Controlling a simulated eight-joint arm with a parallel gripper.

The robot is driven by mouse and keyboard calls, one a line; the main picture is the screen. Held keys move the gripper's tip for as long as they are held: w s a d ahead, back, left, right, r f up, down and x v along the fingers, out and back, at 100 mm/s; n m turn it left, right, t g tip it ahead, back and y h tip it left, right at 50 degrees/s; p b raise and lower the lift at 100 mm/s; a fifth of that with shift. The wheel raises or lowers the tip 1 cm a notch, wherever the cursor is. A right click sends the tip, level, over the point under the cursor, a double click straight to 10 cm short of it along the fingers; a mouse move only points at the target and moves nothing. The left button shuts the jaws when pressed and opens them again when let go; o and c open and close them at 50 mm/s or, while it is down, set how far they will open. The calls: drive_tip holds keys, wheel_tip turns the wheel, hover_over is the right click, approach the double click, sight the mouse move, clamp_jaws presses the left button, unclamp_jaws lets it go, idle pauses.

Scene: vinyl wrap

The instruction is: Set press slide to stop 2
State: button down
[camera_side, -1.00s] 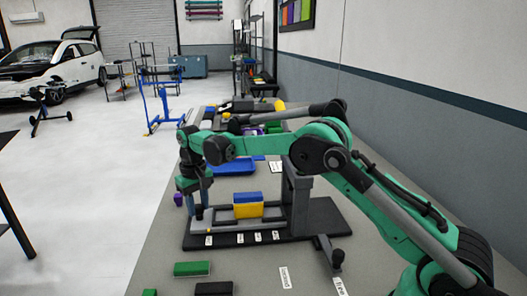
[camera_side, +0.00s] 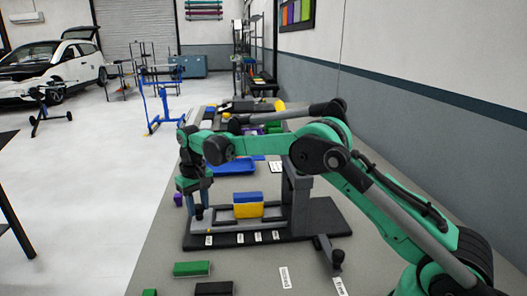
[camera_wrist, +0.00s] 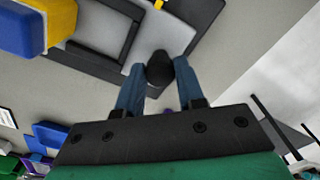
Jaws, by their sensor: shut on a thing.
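The press slide (camera_side: 228,226) is a grey part on the press's black base (camera_side: 320,222). A black knob (camera_wrist: 160,70) stands at the slide's left end. My gripper (camera_wrist: 160,75) is shut on this knob, with a blue finger on each side. In the side view my gripper (camera_side: 200,211) points down at the slide's left end. A blue-topped yellow block (camera_side: 248,206) stands toward the slide's middle, right of my gripper. Several small white stop labels (camera_side: 241,238) line the base's front edge; their print is too small to read.
A grey press column (camera_side: 297,200) stands right of the block. A dark lever (camera_side: 330,252) sits in front, near labels reading "locked" (camera_side: 285,278) and "free" (camera_side: 340,287). A green block (camera_side: 192,268) lies at the front; a blue tray (camera_side: 232,166) lies behind.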

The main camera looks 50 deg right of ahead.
sight(245, 195)
drive_tip(key=s+d, duration=0.7)
drive_tip(key=d, duration=0.1)
drive_tip(key=shift+s, duration=0.4)
drive_tip(key=c, duration=0.5)
unclamp_jaws()
drive_tip(key=shift+c, duration=0.2)
drive_tip(key=shift+a, duration=0.1)
drive_tip(key=shift+r, duration=2.85)
